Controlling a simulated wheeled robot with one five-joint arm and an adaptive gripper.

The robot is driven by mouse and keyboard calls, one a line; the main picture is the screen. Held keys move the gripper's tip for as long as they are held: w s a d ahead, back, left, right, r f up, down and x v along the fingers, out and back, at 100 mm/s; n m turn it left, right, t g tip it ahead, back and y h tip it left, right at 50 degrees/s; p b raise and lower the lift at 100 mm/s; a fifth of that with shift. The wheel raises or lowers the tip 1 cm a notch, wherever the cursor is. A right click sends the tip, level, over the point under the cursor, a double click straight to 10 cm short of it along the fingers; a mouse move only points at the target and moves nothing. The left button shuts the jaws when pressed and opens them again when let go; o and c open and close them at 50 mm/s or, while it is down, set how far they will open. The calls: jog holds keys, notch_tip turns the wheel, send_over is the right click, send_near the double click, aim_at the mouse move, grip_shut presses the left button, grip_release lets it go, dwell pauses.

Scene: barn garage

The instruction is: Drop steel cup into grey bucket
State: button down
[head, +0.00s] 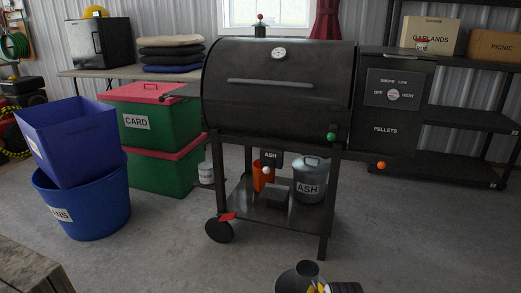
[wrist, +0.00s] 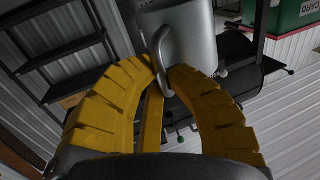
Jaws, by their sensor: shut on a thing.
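The steel cup (wrist: 190,28) is a smooth grey metal body at the top of the wrist view. My gripper (wrist: 163,78) has its yellow fingers closed on the cup's curved handle (wrist: 163,42). In the head view my gripper (head: 318,288) shows only as a bit of yellow at the bottom edge, partly hidden by dark grey shapes; I cannot clearly make out the cup there. A grey metal bucket (head: 311,195) labelled ASH stands on the grill's lower shelf, with what looks like a lid and handle on top. My gripper is well in front of it, apart.
The black grill (head: 275,90) stands over the bucket, its legs framing the shelf (head: 240,207). An orange container (head: 262,176) and a dark box (head: 277,195) sit left of the bucket. Blue bins (head: 85,205) and green boxes (head: 155,130) stand left. The floor in front is clear.

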jog(key=shift+f+b, duration=0.75)
jog(key=shift+f, duration=0.45)
jog(key=c, duration=1.2)
grip_release()
jog(key=shift+c, duration=0.2)
jog(key=shift+r, duration=5.05)
